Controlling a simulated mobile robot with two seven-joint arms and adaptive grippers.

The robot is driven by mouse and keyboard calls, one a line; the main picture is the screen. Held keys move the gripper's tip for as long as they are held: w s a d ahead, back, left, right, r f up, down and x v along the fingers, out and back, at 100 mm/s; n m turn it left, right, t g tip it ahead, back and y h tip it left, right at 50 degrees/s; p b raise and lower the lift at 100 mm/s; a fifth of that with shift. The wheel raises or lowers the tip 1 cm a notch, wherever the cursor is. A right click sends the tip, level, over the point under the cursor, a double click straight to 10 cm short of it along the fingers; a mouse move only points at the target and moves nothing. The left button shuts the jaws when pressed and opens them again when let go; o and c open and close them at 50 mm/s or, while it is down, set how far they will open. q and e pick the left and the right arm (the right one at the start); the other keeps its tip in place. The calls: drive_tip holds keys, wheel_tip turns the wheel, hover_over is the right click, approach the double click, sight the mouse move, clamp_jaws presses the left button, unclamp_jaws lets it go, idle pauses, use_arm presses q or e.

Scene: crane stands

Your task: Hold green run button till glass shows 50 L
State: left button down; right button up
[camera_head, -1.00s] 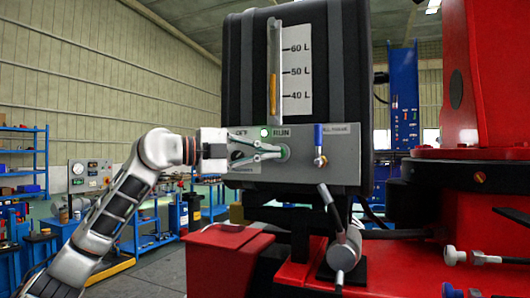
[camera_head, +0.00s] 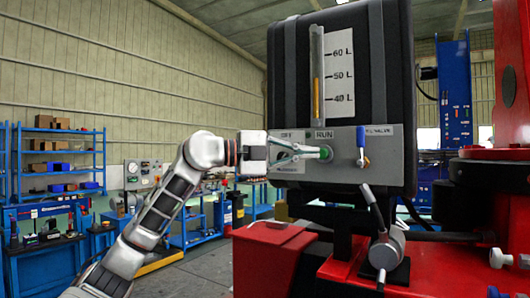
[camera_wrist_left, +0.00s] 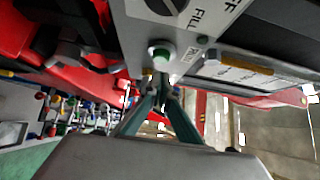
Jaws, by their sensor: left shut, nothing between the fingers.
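The green run button (camera_head: 326,152) is on the grey panel (camera_head: 375,176) of the black tank. My left gripper (camera_head: 318,152) is shut and empty, its fingertips at the button from the left. In the left wrist view the button (camera_wrist_left: 161,53) shows just beyond the fingertips (camera_wrist_left: 158,82); I cannot tell whether they touch or press it. The sight glass (camera_head: 317,75) has an orange column with its top close to the 50 L mark. My right gripper is not in view.
A blue-handled lever (camera_head: 361,142) sits right of the button, and a black selector knob (camera_wrist_left: 167,5) is near it. A grey crank lever (camera_head: 371,203) stands below the panel. Red machinery (camera_head: 370,272) fills the lower right. Blue shelves (camera_head: 62,160) stand far left.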

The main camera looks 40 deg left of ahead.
use_arm(q)
drive_tip(key=b+v, duration=0.3)
drive_tip(key=v, duration=0.7)
drive_tip(key=shift+s+d, duration=0.15)
drive_tip(key=shift+s, duration=0.2)
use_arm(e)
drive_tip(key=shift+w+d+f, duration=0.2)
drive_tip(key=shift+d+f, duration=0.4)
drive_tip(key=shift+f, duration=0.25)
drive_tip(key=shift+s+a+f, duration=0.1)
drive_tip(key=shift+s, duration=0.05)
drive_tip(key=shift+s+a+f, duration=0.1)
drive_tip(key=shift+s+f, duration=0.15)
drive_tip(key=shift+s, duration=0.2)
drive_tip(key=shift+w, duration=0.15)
